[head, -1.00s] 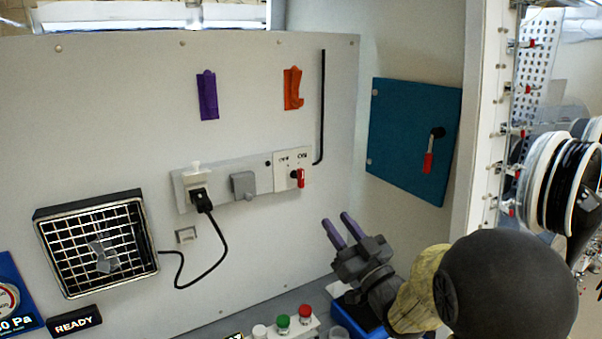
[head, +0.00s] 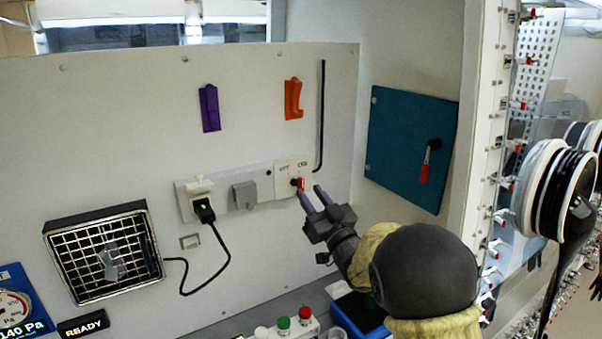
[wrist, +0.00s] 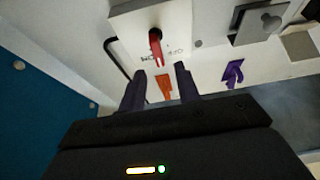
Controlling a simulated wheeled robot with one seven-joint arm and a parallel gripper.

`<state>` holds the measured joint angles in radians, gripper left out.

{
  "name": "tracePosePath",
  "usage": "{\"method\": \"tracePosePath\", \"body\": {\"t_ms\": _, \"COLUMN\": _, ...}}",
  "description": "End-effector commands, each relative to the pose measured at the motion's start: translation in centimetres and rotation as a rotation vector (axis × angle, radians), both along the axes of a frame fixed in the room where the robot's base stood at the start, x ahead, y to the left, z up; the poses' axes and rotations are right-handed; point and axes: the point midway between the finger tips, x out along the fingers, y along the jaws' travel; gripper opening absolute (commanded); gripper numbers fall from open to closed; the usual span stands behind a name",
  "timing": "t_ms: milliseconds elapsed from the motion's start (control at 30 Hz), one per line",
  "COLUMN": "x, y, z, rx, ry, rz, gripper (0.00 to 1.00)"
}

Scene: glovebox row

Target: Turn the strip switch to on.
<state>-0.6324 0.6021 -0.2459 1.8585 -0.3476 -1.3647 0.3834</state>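The strip switch is a small red handle (head: 300,183) on a dark pivot at the right end of the grey power strip (head: 222,199) on the back wall. Labels that look like OFF and ON sit above it, OFF to the left. I cannot tell its setting. My gripper (head: 311,195) is just below and right of the handle, its two purple fingers apart and empty. In the wrist view the red handle (wrist: 155,48) shows just beyond the gap between the fingertips (wrist: 160,78). I see no contact.
A black plug (head: 204,210) with a cord sits in the strip, beside a grey socket cover (head: 244,195). A teal panel (head: 408,150) with a red-handled latch is to the right. Purple (head: 209,108) and orange (head: 293,99) hooks hang above. Bottles with coloured caps (head: 305,313) stand below.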

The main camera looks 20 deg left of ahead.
Motion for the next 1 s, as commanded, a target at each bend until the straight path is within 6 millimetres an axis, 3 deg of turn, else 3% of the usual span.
{"method": "tracePosePath", "body": {"t_ms": 300, "x": 2.8, "y": 3.4, "z": 2.1, "rx": 0.000, "ry": -0.002, "rz": 0.001, "gripper": 0.33}}
{"method": "tracePosePath", "body": {"t_ms": 733, "x": 3.5, "y": 4.1, "z": 2.2, "rx": 0.001, "ry": -0.001, "rz": 0.000, "gripper": 0.33}}
{"method": "tracePosePath", "body": {"t_ms": 900, "x": 3.5, "y": 4.1, "z": 2.2, "rx": 0.001, "ry": -0.001, "rz": 0.000, "gripper": 0.00}}
{"method": "tracePosePath", "body": {"t_ms": 1000, "x": 3.5, "y": 4.1, "z": 2.2, "rx": 0.001, "ry": -0.001, "rz": 0.000, "gripper": 0.00}}
